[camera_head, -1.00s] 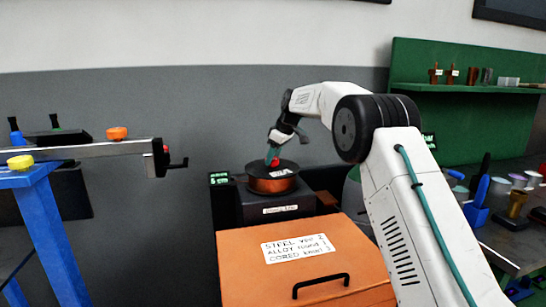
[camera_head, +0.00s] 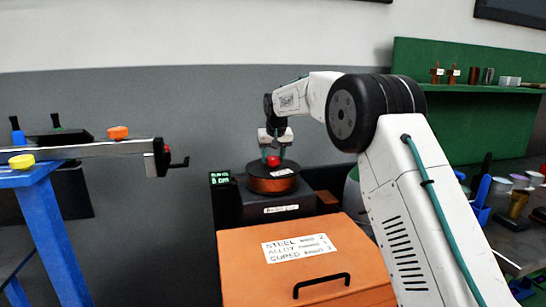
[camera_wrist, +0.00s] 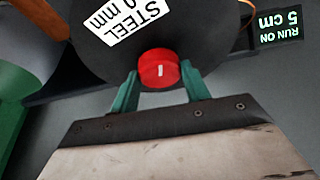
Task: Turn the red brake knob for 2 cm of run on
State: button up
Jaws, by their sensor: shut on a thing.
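The red brake knob (camera_head: 273,161) stands on top of a round dark-topped copper drum (camera_head: 271,185). In the wrist view the knob (camera_wrist: 158,72) has a short white mark on its face. My gripper (camera_head: 273,154) points down over the drum. Its teal fingers, also in the wrist view (camera_wrist: 160,88), are shut on the knob from both sides. A small display (camera_wrist: 278,26) reads "RUN ON 5 cm"; it also shows left of the drum in the head view (camera_head: 220,178). A white label (camera_wrist: 128,22) on the drum top reads "STEEL" and "0 mm", partly cut off.
An orange cabinet (camera_head: 240,262) with a black handle and a label stands in front of the drum. A blue stand (camera_head: 48,215) with a metal rail is at left. A green shelf (camera_head: 490,88) and a workbench with tools are at right.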

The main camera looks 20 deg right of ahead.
jog(key=shift+m+h, duration=0.5)
jog(key=shift+m, duration=0.8)
jog(key=o, duration=1)
jog(key=shift+a+r, duration=0.1)
jog(key=v, duration=0.7)
jog(key=shift+r, duration=0.3)
jog(key=shift+s+a, duration=0.1)
jog(key=shift+s, duration=0.05)
